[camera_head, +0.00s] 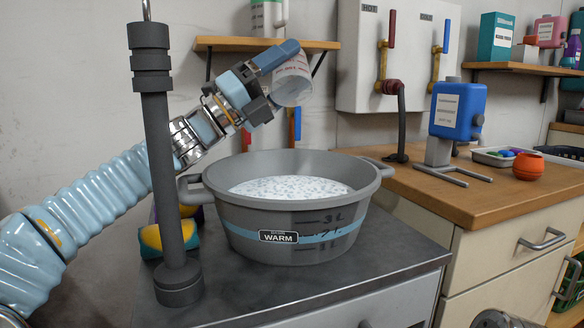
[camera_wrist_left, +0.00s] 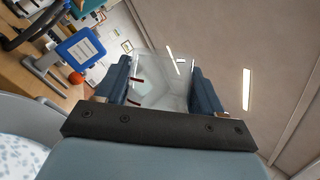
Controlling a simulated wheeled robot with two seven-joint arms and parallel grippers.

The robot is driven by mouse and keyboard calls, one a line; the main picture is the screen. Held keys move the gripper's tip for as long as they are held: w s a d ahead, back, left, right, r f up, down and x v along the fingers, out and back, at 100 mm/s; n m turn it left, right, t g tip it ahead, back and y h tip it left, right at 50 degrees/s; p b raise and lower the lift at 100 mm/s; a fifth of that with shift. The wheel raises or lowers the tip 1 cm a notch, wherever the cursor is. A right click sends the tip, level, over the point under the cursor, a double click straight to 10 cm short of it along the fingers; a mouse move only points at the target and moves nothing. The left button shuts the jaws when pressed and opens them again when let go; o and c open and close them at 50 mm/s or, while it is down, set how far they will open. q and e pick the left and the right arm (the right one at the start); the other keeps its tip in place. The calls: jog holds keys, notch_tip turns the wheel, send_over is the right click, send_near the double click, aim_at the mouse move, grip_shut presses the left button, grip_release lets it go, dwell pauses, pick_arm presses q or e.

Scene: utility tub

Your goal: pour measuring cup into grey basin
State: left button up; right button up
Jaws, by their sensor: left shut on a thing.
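The measuring cup (camera_head: 293,82) is clear with reddish marks and hangs above the back of the basin, tilted; it also shows between the fingers in the left wrist view (camera_wrist_left: 158,92). My left gripper (camera_head: 277,76) is shut on the cup, its fingers (camera_wrist_left: 160,78) on either side of it. The grey basin (camera_head: 285,225) stands upright on the dark counter, with a "WARM" label and a blue band. White, speckled contents (camera_head: 285,188) show inside it. No stream from the cup is visible, and I cannot tell what the cup holds. My right gripper is not in view.
A dark upright post (camera_head: 162,160) stands left of the basin, close to my left arm. A shelf (camera_head: 235,44) and a wall panel with taps (camera_head: 350,60) are behind.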

pick_arm(q)
jog(key=shift+s+m+g+h+b, duration=0.3)
jog(key=shift+m+g+b, duration=0.25)
jog(key=shift+m, duration=0.45)
jog(key=shift+g, duration=0.25)
dwell(0.5)
